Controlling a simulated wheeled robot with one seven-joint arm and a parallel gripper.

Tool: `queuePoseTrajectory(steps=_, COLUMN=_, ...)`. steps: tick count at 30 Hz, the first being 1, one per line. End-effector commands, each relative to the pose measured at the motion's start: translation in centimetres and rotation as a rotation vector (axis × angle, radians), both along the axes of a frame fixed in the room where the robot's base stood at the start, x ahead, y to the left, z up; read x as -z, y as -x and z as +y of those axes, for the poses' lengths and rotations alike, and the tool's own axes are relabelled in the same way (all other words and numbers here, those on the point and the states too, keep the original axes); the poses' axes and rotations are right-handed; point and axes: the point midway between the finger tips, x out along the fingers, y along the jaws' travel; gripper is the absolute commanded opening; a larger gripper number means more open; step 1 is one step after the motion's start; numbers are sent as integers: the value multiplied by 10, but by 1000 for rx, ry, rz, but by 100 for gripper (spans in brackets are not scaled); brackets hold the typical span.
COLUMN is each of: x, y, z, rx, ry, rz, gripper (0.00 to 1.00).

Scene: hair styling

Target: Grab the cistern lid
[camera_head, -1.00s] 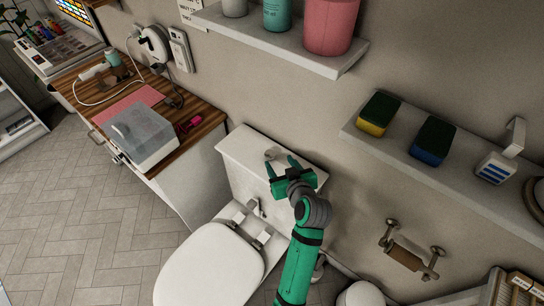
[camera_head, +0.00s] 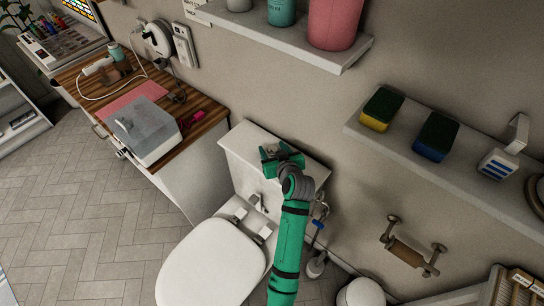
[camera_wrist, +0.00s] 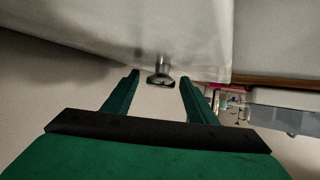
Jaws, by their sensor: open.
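The white cistern lid (camera_head: 243,140) lies flat on the toilet's cistern against the wall. In the wrist view the lid (camera_wrist: 170,30) fills the top of the picture and appears upside down. Its small metal knob (camera_wrist: 161,73) shows in line with the gap between my fingertips. I cannot tell whether the knob is inside the gap or just past it. My gripper (camera_head: 279,153) is open and low over the lid's top, and it hides the knob in the head view. In the wrist view both green fingers (camera_wrist: 159,80) stand apart, with nothing clamped between them.
A shelf with pink and teal containers (camera_head: 335,20) is above, and a shelf with sponges (camera_head: 436,136) is to the right. The toilet seat (camera_head: 210,265) is in front.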

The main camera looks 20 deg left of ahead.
Motion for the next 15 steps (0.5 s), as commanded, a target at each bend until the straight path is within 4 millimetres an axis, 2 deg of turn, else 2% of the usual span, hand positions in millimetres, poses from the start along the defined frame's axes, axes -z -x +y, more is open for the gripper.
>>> queuePoseTrajectory(steps=2, x=0, y=0, z=0, rx=0, ry=0, rz=0, gripper=52)
queuePoseTrajectory(steps=3, x=0, y=0, z=0, rx=0, ry=0, rz=0, gripper=47)
queuePoseTrajectory(steps=9, x=0, y=0, z=0, rx=0, ry=0, rz=0, gripper=0)
queuePoseTrajectory(steps=15, x=-1, y=0, z=0, rx=0, ry=0, rz=-2, gripper=0)
